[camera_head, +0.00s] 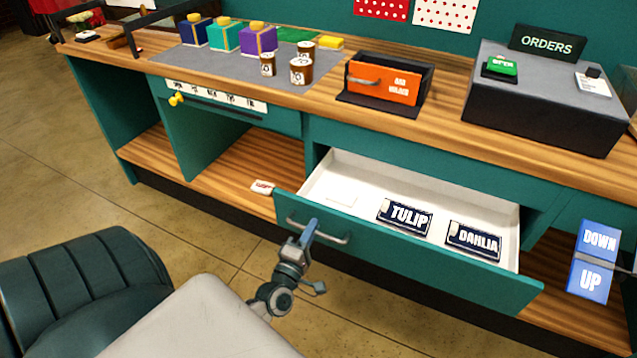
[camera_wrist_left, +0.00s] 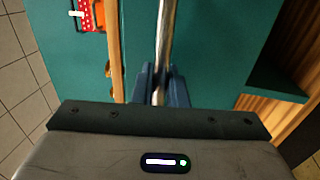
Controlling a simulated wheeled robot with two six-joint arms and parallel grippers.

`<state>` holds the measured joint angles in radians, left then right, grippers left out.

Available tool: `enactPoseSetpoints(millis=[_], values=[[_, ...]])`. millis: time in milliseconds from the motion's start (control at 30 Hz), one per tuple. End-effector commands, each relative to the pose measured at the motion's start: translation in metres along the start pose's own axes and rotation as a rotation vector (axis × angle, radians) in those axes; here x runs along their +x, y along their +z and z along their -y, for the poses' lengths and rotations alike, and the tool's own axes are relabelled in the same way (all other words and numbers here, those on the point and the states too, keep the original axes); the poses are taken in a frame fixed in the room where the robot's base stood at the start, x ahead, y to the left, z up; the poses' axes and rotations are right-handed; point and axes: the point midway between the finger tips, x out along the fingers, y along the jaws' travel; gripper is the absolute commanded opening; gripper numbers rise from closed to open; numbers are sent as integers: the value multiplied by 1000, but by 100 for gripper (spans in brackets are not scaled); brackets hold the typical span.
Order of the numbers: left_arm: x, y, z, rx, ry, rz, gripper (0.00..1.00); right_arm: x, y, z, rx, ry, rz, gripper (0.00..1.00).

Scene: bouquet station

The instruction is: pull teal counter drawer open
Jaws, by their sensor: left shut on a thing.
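The teal counter drawer (camera_head: 420,257) stands pulled out from the counter in the head view, with its white inside showing. A TULIP packet (camera_head: 404,216) and a DAHLIA packet (camera_head: 473,241) lie in it. A grey bar handle (camera_head: 322,232) runs along the drawer front. My left gripper (camera_head: 308,232) is shut on the handle near its left part. In the left wrist view the bar (camera_wrist_left: 165,40) runs between the blue fingers (camera_wrist_left: 160,88). My right gripper is not in view.
The wooden counter top (camera_head: 450,135) holds an orange holder (camera_head: 385,84), a grey ORDERS box (camera_head: 540,105), several brown jars (camera_head: 301,71) and colored boxes (camera_head: 225,37). A blue DOWN/UP sign (camera_head: 594,262) is at the right. Open floor (camera_head: 60,165) lies at the left.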

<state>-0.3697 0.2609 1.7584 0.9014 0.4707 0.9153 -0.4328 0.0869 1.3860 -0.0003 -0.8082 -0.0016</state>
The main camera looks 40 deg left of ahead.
Motion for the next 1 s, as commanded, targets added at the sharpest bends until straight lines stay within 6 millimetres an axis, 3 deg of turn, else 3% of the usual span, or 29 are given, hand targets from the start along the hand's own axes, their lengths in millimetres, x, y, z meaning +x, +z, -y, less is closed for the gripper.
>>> enactPoseSetpoints(millis=[533,567,867,1000], values=[[-9,0,-1,0,-1,0,0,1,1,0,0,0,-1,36],[-9,0,-1,0,-1,0,17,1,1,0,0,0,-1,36],[-11,0,-1,0,-1,0,17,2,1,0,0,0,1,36],[-25,0,1,1,-2,0,17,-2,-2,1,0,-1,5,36]])
